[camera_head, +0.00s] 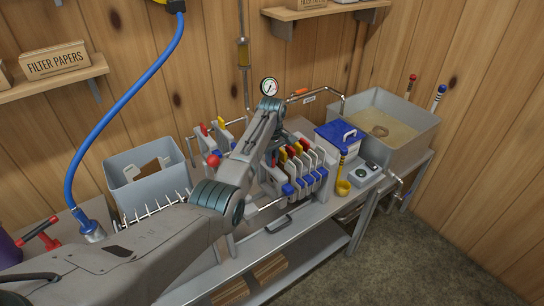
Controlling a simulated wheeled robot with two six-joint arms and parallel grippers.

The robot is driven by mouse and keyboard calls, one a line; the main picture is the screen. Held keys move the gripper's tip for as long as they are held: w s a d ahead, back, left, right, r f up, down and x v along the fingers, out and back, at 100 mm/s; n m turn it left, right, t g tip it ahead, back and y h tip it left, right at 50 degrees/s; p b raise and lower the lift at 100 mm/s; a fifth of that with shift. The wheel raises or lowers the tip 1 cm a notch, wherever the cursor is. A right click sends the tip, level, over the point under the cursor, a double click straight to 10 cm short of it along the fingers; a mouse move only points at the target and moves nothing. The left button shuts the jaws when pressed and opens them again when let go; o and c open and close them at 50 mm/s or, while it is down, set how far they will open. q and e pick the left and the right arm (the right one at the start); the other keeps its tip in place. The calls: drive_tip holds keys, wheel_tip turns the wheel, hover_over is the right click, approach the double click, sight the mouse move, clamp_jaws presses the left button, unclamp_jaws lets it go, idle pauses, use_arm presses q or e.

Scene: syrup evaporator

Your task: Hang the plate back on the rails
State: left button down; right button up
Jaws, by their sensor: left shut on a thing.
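My left arm reaches across the filter press, and my left gripper (274,150) is by the row of plates, mostly hidden behind my own forearm. It is shut on a plate, but I cannot tell clearly which one or whether that plate touches the rails. Several white plates (305,169) with red, yellow and blue handles hang side by side at the right of the press. The near rail (267,205) shows beside them; much of the rails is hidden by my arm. More plates with red and yellow tops (222,125) stand left of the forearm. My right gripper is not in view.
A grey bin (145,192) with a spiked rack stands left on the bench. A blue-lidded box (338,138), a yellow ladle (343,187), a scale (368,174) and a syrup pan (424,122) stand right. A gauge (269,87) rises behind. The floor in front is clear.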

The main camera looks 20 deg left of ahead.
use_arm(q)
drive_tip(key=shift+f, duration=0.25)
drive_tip(key=c, duration=1.4)
unclamp_jaws()
drive_tip(key=o, duration=0.4)
drive_tip(key=shift+s, duration=0.1)
drive_tip(key=shift+c, duration=0.2)
drive_tip(key=shift+r, duration=0.1)
